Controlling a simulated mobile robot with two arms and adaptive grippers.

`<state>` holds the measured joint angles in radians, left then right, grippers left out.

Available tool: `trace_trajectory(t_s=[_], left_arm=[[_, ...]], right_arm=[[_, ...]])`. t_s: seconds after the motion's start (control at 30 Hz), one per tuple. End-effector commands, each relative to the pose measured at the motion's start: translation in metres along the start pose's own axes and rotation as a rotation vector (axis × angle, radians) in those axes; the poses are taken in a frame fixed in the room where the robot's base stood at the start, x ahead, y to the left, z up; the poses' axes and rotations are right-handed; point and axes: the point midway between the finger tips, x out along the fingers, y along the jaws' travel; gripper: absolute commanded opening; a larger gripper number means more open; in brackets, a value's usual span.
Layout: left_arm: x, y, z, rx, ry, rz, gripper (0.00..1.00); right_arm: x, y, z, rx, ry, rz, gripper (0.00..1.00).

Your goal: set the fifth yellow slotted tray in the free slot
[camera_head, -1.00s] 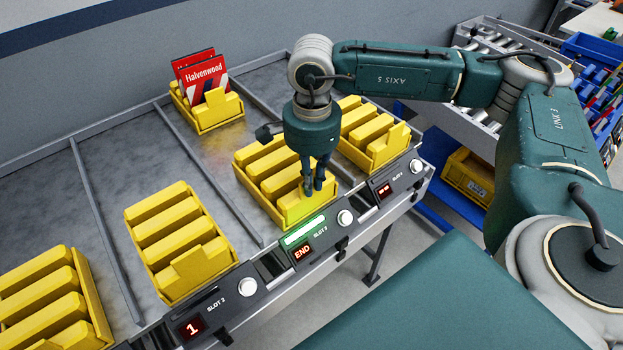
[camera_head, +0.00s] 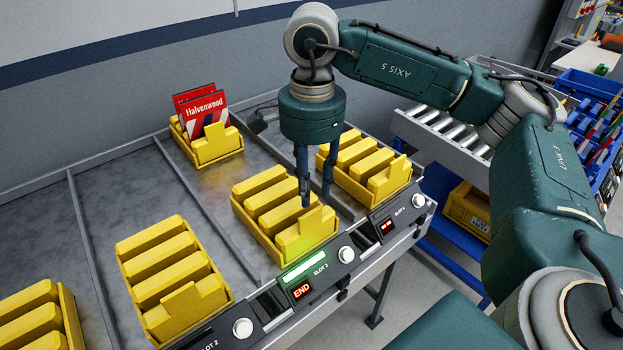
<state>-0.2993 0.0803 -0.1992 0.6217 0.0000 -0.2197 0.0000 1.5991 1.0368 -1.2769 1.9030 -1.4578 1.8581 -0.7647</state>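A yellow slotted tray (camera_head: 240,209) sits in the lane behind the SLOT 3 panel. My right gripper (camera_head: 316,197) is over its front end, fingers spread, open and empty, apart from the tray as far as I can tell. Another yellow tray (camera_head: 128,270) sits behind SLOT 2 and one (camera_head: 402,188) behind SLOT 4. A further yellow tray (camera_head: 70,312) is cut off at the lower left. A yellow tray (camera_head: 236,144) stands farther back in the SLOT 3 lane, holding red Halvenwood packets (camera_head: 203,112). My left gripper is not in view.
The SLOT 3 panel (camera_head: 299,278) glows green and reads END. Metal dividers (camera_head: 98,260) separate the lanes. A grey wall (camera_head: 120,100) bounds the back. A roller conveyor (camera_head: 440,125) and a yellow bin (camera_head: 468,212) stand to the right.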

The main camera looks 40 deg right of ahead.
Motion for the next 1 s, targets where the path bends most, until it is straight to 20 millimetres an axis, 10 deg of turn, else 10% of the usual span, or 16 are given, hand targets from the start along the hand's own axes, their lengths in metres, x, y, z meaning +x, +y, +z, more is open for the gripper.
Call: trace_trajectory(t_s=[0.3, 1.0], left_arm=[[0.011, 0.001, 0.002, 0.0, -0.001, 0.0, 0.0], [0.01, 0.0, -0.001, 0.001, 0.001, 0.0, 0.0]], right_arm=[[-0.033, 0.0, 0.0, 0.0, 0.0, 0.001, 0.3], [-0.035, 0.0, 0.0, 0.0, 0.0, 0.001, 0.3]])
